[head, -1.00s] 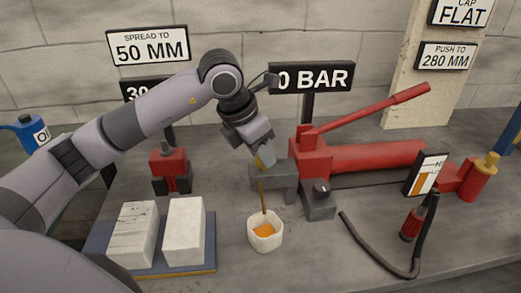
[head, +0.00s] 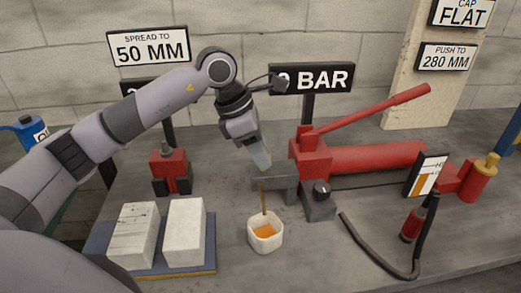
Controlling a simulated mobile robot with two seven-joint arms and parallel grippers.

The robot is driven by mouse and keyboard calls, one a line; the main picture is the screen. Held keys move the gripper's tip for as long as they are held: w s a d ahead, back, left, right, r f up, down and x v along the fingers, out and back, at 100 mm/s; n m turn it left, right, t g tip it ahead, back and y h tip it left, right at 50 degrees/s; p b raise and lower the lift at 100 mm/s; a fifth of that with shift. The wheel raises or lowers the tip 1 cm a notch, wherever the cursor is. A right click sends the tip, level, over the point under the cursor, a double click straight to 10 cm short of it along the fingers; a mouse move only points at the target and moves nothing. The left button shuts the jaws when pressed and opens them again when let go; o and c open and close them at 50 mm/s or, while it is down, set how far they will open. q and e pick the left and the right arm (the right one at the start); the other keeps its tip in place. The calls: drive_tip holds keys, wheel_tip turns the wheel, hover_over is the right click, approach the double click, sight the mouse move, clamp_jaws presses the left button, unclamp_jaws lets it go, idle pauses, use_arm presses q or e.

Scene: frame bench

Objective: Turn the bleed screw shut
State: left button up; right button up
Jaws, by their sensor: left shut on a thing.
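The red hand pump (head: 372,158) lies on the bench, with a grey block (head: 270,183) at its left end. My left gripper (head: 263,166) points down at the top of this block and is shut on the bleed screw, which its fingers hide. A thin amber stream (head: 263,197) runs down below the fingers, in front of the block. It ends in a white cup (head: 254,240) with amber liquid (head: 265,231) in it. My right gripper is not in view.
A gauge sign (head: 326,79) behind the pump reads BAR, its first figure partly covered by my wrist. Two pale blocks on a blue tray (head: 211,245) and a red spreader (head: 169,167) stand left. A black hose (head: 372,252) lies at front right.

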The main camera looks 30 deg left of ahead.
use_arm(q)
drive_tip(key=m+g, duration=0.1)
drive_tip(key=m, duration=0.1)
drive_tip(key=m+g, duration=0.1)
drive_tip(key=m, duration=0.2)
drive_tip(key=shift+w+r+m+h+p, duration=0.1)
drive_tip(key=shift+w+m+h+p, duration=0.05)
drive_tip(key=shift+m+h+p, duration=0.2)
drive_tip(key=shift+w+m+g, duration=0.1)
drive_tip(key=shift+m+g, duration=0.8)
drive_tip(key=shift+m, duration=1.05)
drive_tip(key=o, duration=1)
drive_tip(key=shift+o, duration=0.2)
drive_tip(key=shift+a, duration=0.1)
drive_tip(key=p+v, duration=0.1)
drive_tip(key=v, duration=0.6)
